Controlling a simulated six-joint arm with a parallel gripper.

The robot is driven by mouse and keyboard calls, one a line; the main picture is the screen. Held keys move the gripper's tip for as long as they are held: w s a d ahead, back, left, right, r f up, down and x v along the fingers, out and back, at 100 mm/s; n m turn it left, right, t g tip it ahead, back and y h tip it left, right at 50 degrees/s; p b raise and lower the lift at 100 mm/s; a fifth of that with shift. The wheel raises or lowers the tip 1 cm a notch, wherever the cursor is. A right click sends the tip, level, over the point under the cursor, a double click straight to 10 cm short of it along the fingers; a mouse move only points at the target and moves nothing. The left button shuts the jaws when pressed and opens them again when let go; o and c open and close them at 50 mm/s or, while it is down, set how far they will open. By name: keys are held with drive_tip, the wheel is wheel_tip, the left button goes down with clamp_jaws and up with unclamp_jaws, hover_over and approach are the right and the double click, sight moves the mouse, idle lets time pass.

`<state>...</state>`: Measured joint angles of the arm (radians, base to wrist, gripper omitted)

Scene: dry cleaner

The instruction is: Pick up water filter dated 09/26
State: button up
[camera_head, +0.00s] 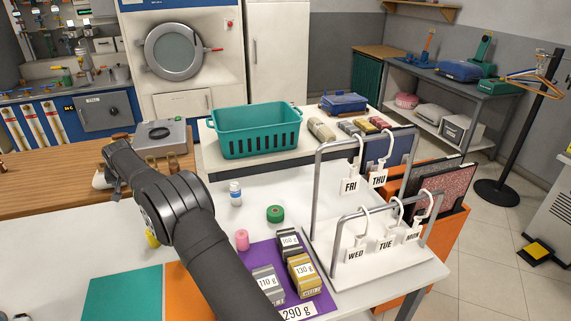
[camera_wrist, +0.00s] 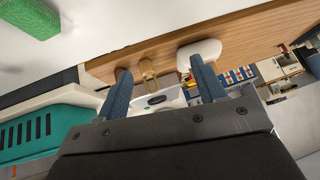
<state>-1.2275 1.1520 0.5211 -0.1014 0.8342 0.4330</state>
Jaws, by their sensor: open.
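No label reading 09/26 can be made out in either view, so I cannot tell which thing is the water filter with that date. Several white upright cylinders (camera_head: 33,128) with coloured bands stand against a blue panel at the far left of the head view; any writing is too small to read. My gripper is open and empty, its two blue fingers apart (camera_wrist: 160,82) in the wrist view. Beyond them are a white rounded object (camera_wrist: 199,48) and a wooden counter (camera_wrist: 240,36). In the head view, my arm reaches toward that counter (camera_head: 50,187) and hides the fingertips.
A teal basket (camera_head: 255,145) stands on the white-topped bench. A grey metal box (camera_head: 160,137) sits at the wooden counter's back. Weights labelled 110 g (camera_head: 268,283) and 130 g (camera_head: 304,272) lie on a purple mat. A hanger rack (camera_head: 320,200) with day tags stands right.

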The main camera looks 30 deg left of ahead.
drive_tip(key=n+g+h, duration=0.2)
drive_tip(key=n, duration=0.2)
approach(237, 185)
drive_tip(key=x, duration=0.8)
drive_tip(key=shift+f, duration=0.15)
drive_tip(key=shift+x, duration=3.25)
drive_tip(key=shift+s, duration=0.15)
drive_tip(key=shift+c, duration=0.4)
drive_tip(key=c, duration=1)
